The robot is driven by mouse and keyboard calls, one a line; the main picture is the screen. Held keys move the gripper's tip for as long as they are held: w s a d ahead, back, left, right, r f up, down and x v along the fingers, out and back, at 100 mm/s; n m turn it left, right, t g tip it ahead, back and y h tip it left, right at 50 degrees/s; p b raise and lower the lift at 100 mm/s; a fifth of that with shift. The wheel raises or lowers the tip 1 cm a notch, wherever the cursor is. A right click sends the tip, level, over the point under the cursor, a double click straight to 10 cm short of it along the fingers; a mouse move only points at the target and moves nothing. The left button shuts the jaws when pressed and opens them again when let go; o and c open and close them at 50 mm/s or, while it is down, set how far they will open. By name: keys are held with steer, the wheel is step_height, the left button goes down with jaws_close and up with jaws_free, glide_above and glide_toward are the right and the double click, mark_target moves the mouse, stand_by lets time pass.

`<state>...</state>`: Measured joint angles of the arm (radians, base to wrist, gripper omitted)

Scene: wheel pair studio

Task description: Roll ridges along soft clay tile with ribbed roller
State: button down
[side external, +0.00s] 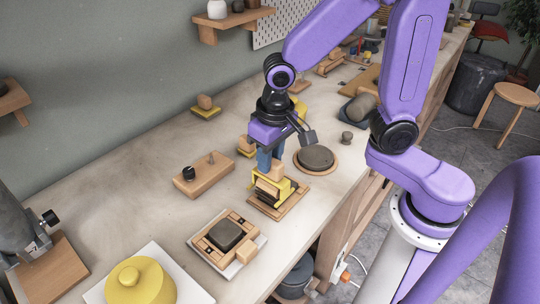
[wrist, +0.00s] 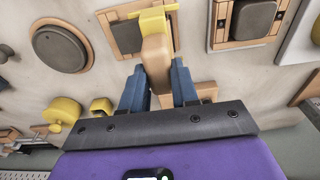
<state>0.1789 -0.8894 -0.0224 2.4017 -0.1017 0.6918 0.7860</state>
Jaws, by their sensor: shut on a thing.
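My gripper (wrist: 158,88) has its blue fingers closed on the wooden handle (wrist: 155,55) of the roller tool. The tool has a yellow bracket (side external: 288,188), which also shows in the wrist view (wrist: 153,20). The tool is low over a dark grey clay slab (wrist: 127,37) on a wooden board (side external: 292,207). The roller's ribs are not clear, and I cannot tell whether it touches the slab. A second dark square slab (side external: 225,234) sits in a wooden frame on a pale tray, left of the tool; the wrist view shows it too (wrist: 254,17).
A round dark disc (side external: 315,157) on a wooden base lies close behind the tool. A wooden block with knobs (side external: 203,175) is to the left. A yellow lidded round piece (side external: 140,282) stands at the front. Bare tabletop lies between these.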

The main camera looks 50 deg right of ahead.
steer(key=shift+f, duration=0.85)
steer(key=shift+d, duration=2.35)
steer(key=shift+d, duration=0.85)
steer(key=shift+a, duration=0.1)
steer(key=shift+a, duration=2.2)
